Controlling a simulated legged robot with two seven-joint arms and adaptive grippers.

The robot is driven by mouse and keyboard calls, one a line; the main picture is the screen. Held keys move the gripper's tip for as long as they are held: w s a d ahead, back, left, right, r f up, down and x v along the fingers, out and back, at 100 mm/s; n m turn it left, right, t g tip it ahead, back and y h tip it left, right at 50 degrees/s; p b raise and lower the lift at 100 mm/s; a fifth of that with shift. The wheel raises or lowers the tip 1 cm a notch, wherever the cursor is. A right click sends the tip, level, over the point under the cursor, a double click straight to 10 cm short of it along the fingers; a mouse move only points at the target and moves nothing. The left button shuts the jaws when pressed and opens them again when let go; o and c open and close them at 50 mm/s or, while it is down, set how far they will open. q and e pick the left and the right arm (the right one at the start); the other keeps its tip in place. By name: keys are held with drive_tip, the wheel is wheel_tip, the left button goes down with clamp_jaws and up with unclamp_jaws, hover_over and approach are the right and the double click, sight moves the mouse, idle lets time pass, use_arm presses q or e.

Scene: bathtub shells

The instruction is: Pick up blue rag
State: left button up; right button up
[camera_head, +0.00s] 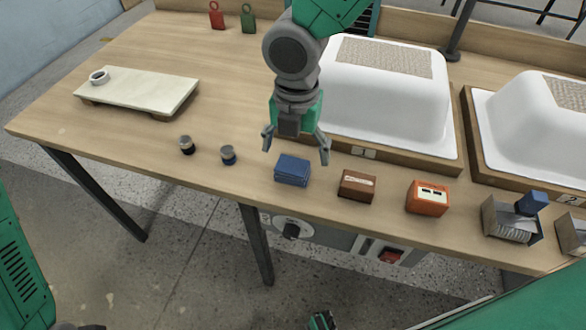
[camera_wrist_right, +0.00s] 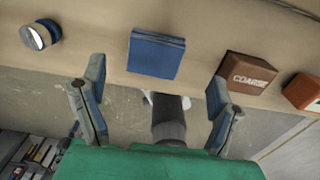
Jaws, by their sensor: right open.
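The blue rag (camera_head: 292,171) is a folded, flat-topped block lying near the front edge of the wooden table. My right gripper (camera_head: 296,150) is open and empty, with its fingers pointing down just behind and above the rag in the head view. In the right wrist view the rag (camera_wrist_right: 156,54) lies ahead of the gap between the spread fingers of the gripper (camera_wrist_right: 156,80). The fingers appear apart from the rag. My left gripper is not clearly visible.
A brown block marked COARSE (camera_head: 357,186) is close to the rag's right, with an orange box (camera_head: 428,198) beyond. Two small round containers (camera_head: 228,155) (camera_head: 187,145) stand to its left. A white tub shell (camera_head: 385,95) is behind. The table's left part holds a pale board (camera_head: 140,90).

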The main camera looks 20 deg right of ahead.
sight(293, 165)
drive_tip(key=shift+f, duration=0.5)
drive_tip(key=f, duration=0.2)
drive_tip(key=f+b, duration=0.1)
drive_tip(key=shift+w+a+f, duration=0.1)
drive_tip(key=shift+a+f, duration=0.2)
drive_tip(key=shift+f, duration=0.1)
drive_tip(key=shift+a+f, duration=0.1)
drive_tip(key=shift+f, duration=0.05)
drive_tip(key=c, duration=1.2)
drive_tip(key=shift+d, duration=0.2)
drive_tip(key=shift+c, duration=0.2)
wheel_tip(293, 165, up, 10)
drive_tip(key=shift+a+r+p, duration=0.1)
drive_tip(key=shift+p, duration=0.95)
